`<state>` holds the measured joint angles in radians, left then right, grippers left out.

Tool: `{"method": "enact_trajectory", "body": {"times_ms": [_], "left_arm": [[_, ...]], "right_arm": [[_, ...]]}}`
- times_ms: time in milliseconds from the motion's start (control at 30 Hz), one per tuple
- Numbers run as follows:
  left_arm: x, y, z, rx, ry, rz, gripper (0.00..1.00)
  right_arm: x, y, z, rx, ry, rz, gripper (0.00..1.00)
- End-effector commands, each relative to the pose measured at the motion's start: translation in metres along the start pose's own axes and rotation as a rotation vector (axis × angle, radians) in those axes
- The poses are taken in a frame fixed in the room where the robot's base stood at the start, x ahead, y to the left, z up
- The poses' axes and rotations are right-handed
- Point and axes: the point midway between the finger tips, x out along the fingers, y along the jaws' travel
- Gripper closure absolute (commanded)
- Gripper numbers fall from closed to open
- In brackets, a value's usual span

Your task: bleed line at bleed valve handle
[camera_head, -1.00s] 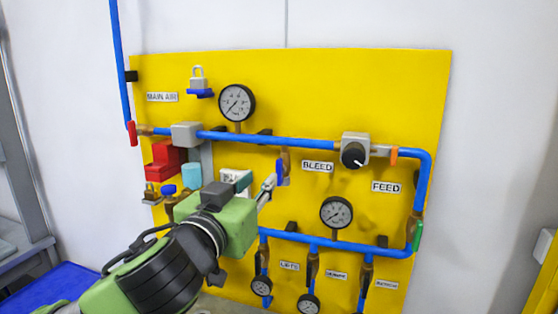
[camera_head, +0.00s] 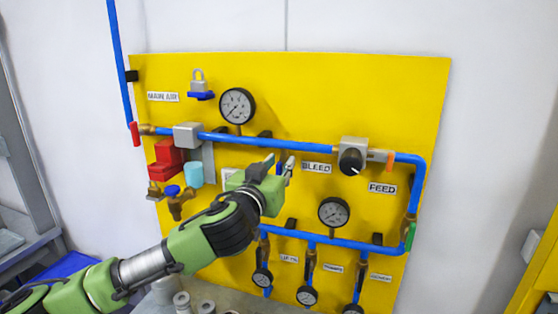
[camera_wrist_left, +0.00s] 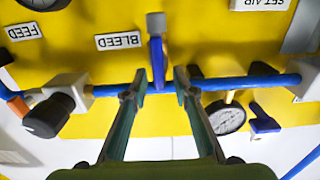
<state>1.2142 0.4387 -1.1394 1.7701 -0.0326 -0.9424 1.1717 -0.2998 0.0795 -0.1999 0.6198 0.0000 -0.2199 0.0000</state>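The bleed valve handle (camera_wrist_left: 156,62) is a blue lever beside the BLEED label (camera_wrist_left: 118,41) on the yellow panel. In the head view my left gripper (camera_head: 288,166) is in front of it and mostly hides it. In the left wrist view, which is upside down, the two fingers of the left gripper (camera_wrist_left: 158,85) are spread apart. The free end of the handle shows between the fingertips, with a gap on either side. I cannot tell how deep it sits between them. My right gripper is not in view.
Blue pipes cross the yellow panel (camera_head: 330,85). A gauge (camera_head: 237,105) is above and another (camera_head: 333,212) below right. A regulator with a black knob (camera_head: 352,160) is to the right. Red lockout parts (camera_head: 165,160) and a light-blue cup (camera_head: 193,174) are to the left.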

Motion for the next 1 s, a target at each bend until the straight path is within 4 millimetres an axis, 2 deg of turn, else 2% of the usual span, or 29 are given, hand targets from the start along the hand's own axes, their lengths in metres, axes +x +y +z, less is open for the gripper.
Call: {"method": "enact_trajectory", "body": {"times_ms": [233,267,333,367,733,1000], "left_arm": [[0.001,0.000,0.000,0.000,0.000,0.001,0.74],[0.001,0.000,0.000,0.000,0.000,0.001,0.80],[0.001,0.000,0.000,0.000,0.000,0.001,0.98],[0.000,0.000,0.000,0.000,0.000,0.001,1.00],[0.000,0.001,0.001,0.021,0.001,0.001,1.00],[0.000,0.005,0.004,0.147,-0.001,0.002,1.00]], "right_arm": [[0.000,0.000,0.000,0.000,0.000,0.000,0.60],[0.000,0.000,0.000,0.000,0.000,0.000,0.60],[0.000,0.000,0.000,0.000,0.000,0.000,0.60],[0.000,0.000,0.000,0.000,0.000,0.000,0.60],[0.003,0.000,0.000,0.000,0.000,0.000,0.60],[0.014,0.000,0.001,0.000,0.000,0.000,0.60]]}}
